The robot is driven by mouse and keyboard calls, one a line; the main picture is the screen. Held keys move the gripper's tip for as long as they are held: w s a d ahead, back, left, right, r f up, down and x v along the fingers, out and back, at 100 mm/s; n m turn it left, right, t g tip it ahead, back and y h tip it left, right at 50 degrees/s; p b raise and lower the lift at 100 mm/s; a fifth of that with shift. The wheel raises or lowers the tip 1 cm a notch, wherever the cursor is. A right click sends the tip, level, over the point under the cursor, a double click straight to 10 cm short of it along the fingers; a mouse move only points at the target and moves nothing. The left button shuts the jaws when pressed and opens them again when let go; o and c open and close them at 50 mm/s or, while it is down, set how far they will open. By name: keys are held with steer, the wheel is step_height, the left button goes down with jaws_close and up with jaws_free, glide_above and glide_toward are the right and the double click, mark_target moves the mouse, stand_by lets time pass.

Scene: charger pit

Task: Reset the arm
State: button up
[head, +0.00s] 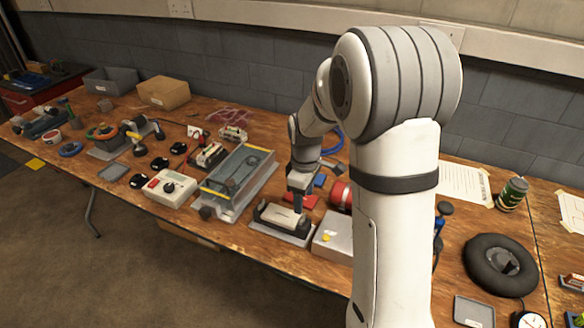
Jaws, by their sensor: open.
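My arm rises through the middle right of the head view and bends down to the table. My gripper (299,203) points downward over a black holder with a pale block (284,218) on a flat grey base. The fingers are small in the picture and partly merge with the holder's far end; whether they touch it I cannot tell. Nothing is clearly seen held between them. My upper arm hides part of the table and the wall behind it.
The wooden table (240,262) is crowded. Left of the gripper stand a clear-topped tray (240,178) and a white control box (170,187). A grey box (333,238) and red spool (341,195) are close on the right. A black tyre (500,265) lies farther right.

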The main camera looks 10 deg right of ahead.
steer(key=s+r+m+t, duration=0.1)
steer(key=s+r+m, duration=0.4)
steer(key=s, duration=0.5)
steer(key=s+r+m+t, duration=0.1)
steer(key=s+r+m, duration=0.5)
steer(key=s, duration=0.5)
steer(key=shift+s+r+t, duration=0.3)
